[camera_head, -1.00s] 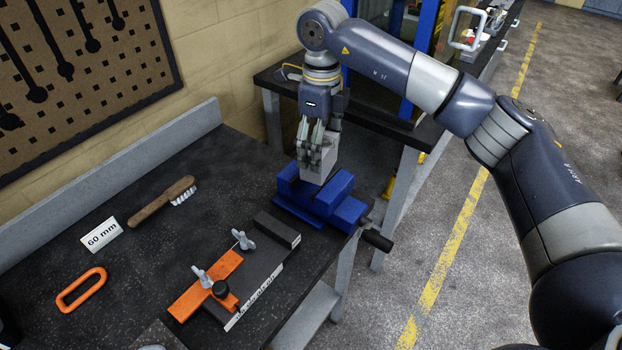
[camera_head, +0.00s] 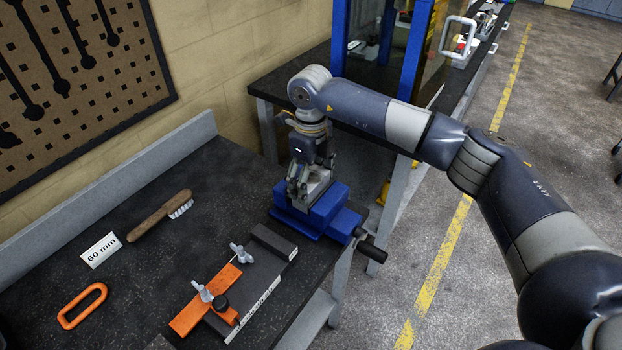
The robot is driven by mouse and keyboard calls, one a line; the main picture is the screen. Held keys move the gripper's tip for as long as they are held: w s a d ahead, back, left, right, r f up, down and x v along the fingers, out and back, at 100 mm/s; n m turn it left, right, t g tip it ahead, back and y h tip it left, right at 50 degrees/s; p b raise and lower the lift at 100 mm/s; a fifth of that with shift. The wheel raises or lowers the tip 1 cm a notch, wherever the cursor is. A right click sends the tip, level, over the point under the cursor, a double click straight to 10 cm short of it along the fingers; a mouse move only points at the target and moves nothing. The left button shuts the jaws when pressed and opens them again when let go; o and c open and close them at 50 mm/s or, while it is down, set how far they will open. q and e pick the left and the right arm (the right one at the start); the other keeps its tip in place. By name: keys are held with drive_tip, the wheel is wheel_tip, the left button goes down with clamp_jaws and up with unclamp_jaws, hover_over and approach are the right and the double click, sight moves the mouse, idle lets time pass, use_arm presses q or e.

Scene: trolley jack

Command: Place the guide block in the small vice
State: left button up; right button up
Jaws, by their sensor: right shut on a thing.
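The small blue vice (camera_head: 325,213) sits at the right end of the dark workbench, with its black handle toward the front right. My right gripper (camera_head: 302,192) points down at the vice and is shut on the grey metal guide block (camera_head: 319,184). The block is low, at the vice's jaws, and its lower part is hidden behind the near blue jaw. I cannot tell whether it touches the vice's floor. My left gripper is not in view.
A stop fixture with an orange bar (camera_head: 205,300) and wing nuts lies in front of the vice. A wooden brush (camera_head: 160,215), a "60 mm" card (camera_head: 101,250) and an orange loop (camera_head: 82,306) lie to the left. The bench middle is clear.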

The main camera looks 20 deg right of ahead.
drive_tip(key=shift+w+f, duration=0.1)
drive_tip(key=shift+f, duration=0.25)
drive_tip(key=shift+f, duration=0.15)
drive_tip(key=o, duration=2)
drive_tip(key=shift+o, duration=0.2)
